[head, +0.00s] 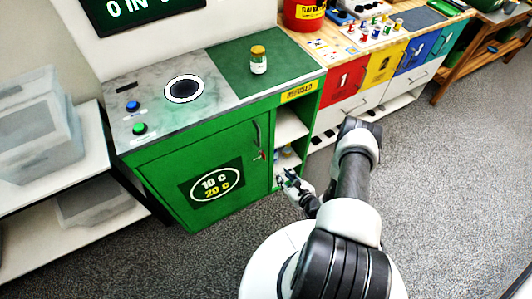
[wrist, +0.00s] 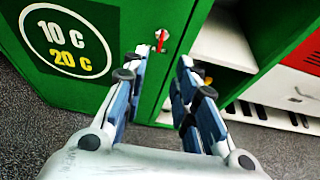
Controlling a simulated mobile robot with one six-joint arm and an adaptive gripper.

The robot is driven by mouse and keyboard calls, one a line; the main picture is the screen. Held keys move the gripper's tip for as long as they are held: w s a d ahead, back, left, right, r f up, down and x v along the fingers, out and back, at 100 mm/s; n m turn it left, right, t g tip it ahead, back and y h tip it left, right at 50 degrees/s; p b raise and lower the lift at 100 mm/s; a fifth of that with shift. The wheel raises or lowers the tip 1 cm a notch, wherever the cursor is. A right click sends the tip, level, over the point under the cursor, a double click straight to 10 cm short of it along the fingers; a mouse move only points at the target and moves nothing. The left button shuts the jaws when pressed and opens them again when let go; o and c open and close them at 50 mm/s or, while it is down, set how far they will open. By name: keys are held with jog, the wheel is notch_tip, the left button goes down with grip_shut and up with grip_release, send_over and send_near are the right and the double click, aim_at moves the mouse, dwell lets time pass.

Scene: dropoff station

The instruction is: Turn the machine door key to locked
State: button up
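The green machine door (head: 170,180) is at the left in the head view and looks closed, with a "10 C 20 C" label. A small red key (head: 263,155) is at its right edge, below a dark door handle (head: 257,133). In the wrist view the key (wrist: 161,38) shows as a red piece on a light plate, just beyond the fingertips and slightly left of centre. Its exact turn is too small to tell. My gripper (wrist: 167,62) is open and empty, its fingers apart below the key. In the head view my gripper (head: 290,182) is in front of the machine's lower right side.
Open shelves (head: 290,125) lie right of the door, with small items low inside. A jar (head: 258,60) stands on the machine top. Red, yellow and blue cabinets (head: 343,82) continue right. Clear bins (head: 35,125) are on the left rack. The grey floor (head: 440,170) is clear.

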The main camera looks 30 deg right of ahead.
jog(key=d+f+b+x, duration=0.1)
jog(key=b+x, duration=0.3)
jog(key=x, duration=1.3)
jog(key=shift+a+b, duration=0.3)
jog(key=shift+b, duration=0.05)
jog(key=shift+s, duration=0.1)
grip_shut()
